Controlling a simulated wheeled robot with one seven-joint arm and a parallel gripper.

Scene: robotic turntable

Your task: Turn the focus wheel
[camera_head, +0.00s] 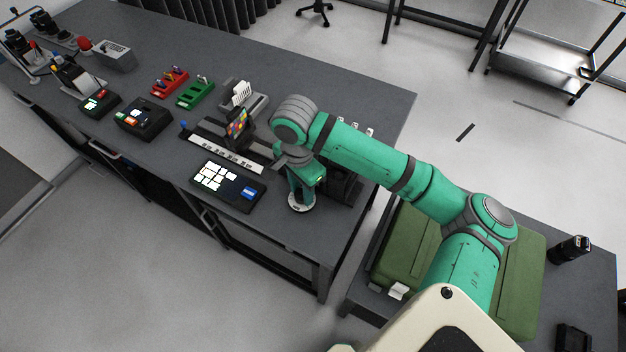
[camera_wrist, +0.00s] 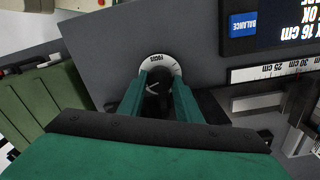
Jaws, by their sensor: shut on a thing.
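The focus wheel (camera_wrist: 154,62) shows in the wrist view as a white dial plate lettered FOCUS with a dark knob (camera_wrist: 157,88) at its middle. In the head view, its pale round plate (camera_head: 301,203) lies on the dark table near the front right edge. My gripper (camera_wrist: 160,84) has its two green fingers on either side of the knob and is shut on it. In the head view, my gripper (camera_head: 301,190) points down over the plate. The fingers hide part of the knob.
A display box with a BALANCE button (camera_head: 226,186) stands left of the wheel, beside a white ruler (camera_head: 224,153) on a dark rail. A colour chart (camera_head: 237,125) stands behind. Red (camera_head: 169,83) and green (camera_head: 195,93) trays lie farther left. A green case (camera_head: 520,270) is at right.

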